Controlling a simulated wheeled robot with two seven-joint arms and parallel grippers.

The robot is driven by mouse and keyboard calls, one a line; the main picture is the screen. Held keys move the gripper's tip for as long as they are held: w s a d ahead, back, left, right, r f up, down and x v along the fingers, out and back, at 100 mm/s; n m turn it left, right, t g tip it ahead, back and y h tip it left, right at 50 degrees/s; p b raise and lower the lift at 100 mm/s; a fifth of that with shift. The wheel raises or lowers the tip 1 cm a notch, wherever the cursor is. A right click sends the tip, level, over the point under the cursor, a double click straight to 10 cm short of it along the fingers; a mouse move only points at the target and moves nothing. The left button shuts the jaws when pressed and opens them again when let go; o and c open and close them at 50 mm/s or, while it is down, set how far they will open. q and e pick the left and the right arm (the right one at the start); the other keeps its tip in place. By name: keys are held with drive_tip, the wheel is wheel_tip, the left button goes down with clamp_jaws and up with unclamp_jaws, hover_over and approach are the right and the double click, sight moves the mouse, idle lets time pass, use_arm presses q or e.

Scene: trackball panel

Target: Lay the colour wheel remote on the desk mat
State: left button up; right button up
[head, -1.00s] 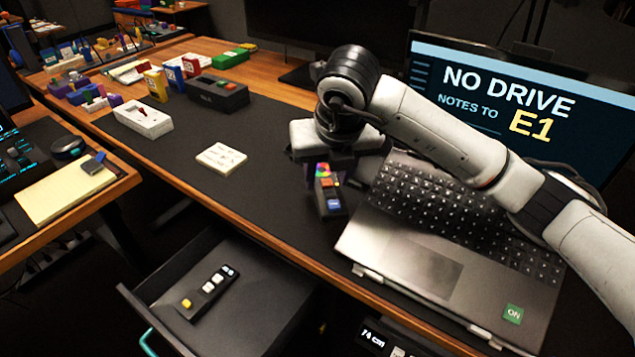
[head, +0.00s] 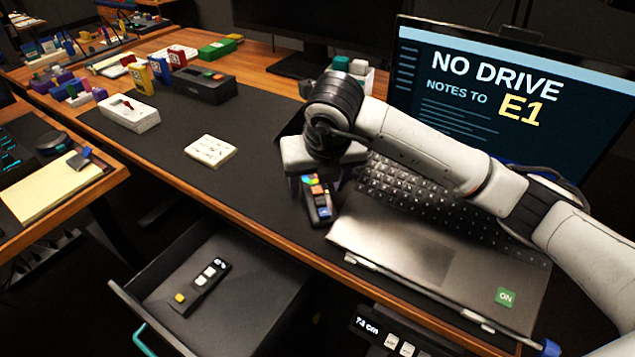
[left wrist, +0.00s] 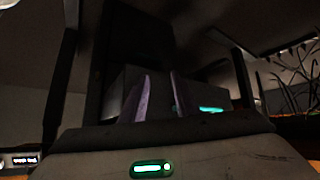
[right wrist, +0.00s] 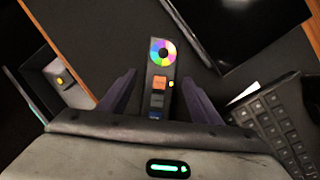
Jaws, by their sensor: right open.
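The colour wheel remote (head: 321,205) is a dark bar with a rainbow disc and orange and blue buttons. It appears to lie on the black desk mat (head: 255,140), close beside the laptop. It also shows in the right wrist view (right wrist: 161,68), with the disc end away from the gripper. My right gripper (right wrist: 160,88) is open, its fingers on either side of the remote's near part with gaps showing. In the head view the right wrist hides the fingertips. My left gripper (left wrist: 158,85) shows only in its wrist view, fingers apart with nothing between them.
The open laptop (head: 430,240) stands right of the remote. An open drawer (head: 245,290) below the desk edge holds another remote (head: 202,285). A white card (head: 210,151), white box (head: 130,113) and dark box (head: 205,85) are on the mat. The mat's middle is bare.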

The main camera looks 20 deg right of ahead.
drive_tip(key=p+v, duration=0.1)
drive_tip(key=v, duration=1.1)
